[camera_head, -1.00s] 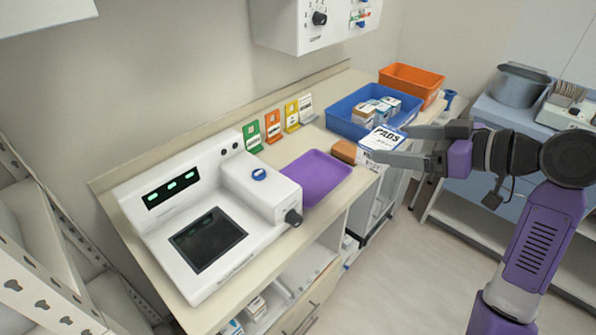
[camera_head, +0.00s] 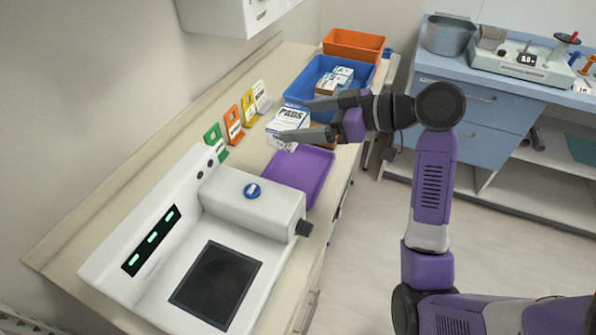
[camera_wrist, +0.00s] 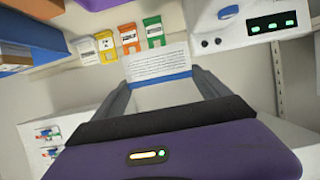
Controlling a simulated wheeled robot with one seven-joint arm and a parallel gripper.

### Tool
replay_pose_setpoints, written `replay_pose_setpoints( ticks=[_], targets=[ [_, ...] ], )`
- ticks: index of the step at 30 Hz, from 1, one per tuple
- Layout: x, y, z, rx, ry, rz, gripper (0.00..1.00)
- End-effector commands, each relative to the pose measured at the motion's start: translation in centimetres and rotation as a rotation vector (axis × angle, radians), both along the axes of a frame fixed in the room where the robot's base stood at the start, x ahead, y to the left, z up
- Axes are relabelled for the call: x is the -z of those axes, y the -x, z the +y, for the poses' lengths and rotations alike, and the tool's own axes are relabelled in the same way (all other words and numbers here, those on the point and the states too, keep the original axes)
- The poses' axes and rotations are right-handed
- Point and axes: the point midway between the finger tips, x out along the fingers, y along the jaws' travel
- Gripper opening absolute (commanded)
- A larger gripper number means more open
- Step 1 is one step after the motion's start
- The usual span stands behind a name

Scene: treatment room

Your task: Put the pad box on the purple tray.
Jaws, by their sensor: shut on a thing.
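The pad box (camera_head: 287,121) is white with a blue edge and the word PADS. My gripper (camera_head: 305,120) is shut on the pad box and holds it above the counter, near the far end of the purple tray. In the wrist view the box (camera_wrist: 158,66) shows a printed white face with a blue stripe between my two fingers. The purple tray (camera_head: 304,175) lies flat on the counter beside the white machine, and its visible part is empty. The box hides a little of the tray's far edge.
A blue bin (camera_head: 304,84) with several boxes and an orange bin (camera_head: 354,44) stand farther back. A brown block (camera_head: 324,130) sits partly hidden behind my gripper. Coloured cards (camera_head: 233,123) stand along the wall. The white machine (camera_head: 170,255) stands in front of the tray.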

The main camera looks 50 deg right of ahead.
Motion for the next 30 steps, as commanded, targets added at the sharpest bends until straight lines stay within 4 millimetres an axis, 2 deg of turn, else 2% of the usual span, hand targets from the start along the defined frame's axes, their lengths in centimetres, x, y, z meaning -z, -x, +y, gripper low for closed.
replay_pose_setpoints(
  ticks=[1,3,12,20,27,30],
  targets=[
    [1.5,0.1,0.1,0.001,-0.006,0.005,0.43],
    [3.2,0.1,0.1,0.000,-0.005,0.005,0.43],
    [9.7,0.1,0.0,0.001,-0.003,0.003,0.43],
    [11.9,0.0,0.0,0.000,-0.001,0.001,0.43],
    [15.1,0.0,0.0,0.001,-0.001,0.002,0.43],
    [15.5,0.0,0.0,0.001,0.001,0.000,0.43]
  ],
)
